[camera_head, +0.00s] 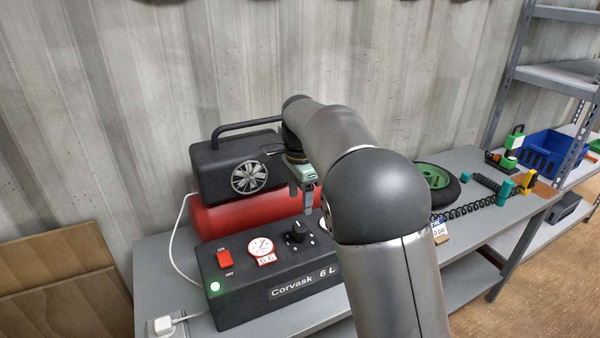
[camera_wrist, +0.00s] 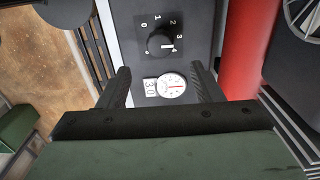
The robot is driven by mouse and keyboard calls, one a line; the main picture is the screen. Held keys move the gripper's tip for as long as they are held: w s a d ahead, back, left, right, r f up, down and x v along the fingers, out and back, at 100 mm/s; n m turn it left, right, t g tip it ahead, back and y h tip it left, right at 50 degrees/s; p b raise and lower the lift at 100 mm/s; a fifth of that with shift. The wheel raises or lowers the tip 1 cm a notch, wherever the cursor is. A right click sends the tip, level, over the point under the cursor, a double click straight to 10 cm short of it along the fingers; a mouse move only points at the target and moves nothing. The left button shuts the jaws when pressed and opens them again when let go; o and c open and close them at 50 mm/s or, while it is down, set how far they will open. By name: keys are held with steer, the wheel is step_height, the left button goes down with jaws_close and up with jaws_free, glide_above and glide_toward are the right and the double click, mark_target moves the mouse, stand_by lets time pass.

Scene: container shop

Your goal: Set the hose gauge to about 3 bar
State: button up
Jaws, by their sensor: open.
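The compressor's black control panel (camera_head: 240,290) has a black round knob (camera_head: 297,232). In the wrist view the knob (camera_wrist: 160,42) sits inside a number scale, its white mark pointing near the 4. The hose gauge (camera_wrist: 172,86) is a white dial with a red needle; its small display (camera_wrist: 151,87) appears to read 3.0. In the head view this gauge is mostly hidden behind my arm. My gripper (camera_head: 306,208) is open and empty above the panel, by the knob. In the wrist view its fingers (camera_wrist: 160,88) stand apart either side of the gauge, with the knob beyond them.
A second gauge (camera_head: 261,250), a red switch (camera_head: 224,258) and a green lamp (camera_head: 214,287) are on the panel's left. The red tank (camera_head: 215,217) and black motor housing (camera_head: 215,170) stand behind. A wheel (camera_head: 437,183) and coiled hose (camera_head: 470,208) lie on the bench to the right.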

step_height(320, 180, up, 8)
steer(key=shift+f, duration=0.15)
stand_by(0.3)
steer(key=s+d+f+n, duration=0.4)
steer(key=s+d+n, duration=0.2)
steer(key=s+d, duration=0.7)
steer(key=s+d+f+n, duration=0.2)
steer(key=s+f, duration=0.3)
steer(key=s, duration=0.5)
steer(key=s+d+f+n, duration=0.1)
steer(key=s+f+n, duration=0.3)
steer(key=s, duration=0.6)
steer(key=shift+d+f+n+t, duration=0.3)
steer(key=shift+d+f+n, duration=0.1)
steer(key=shift+f, duration=0.25)
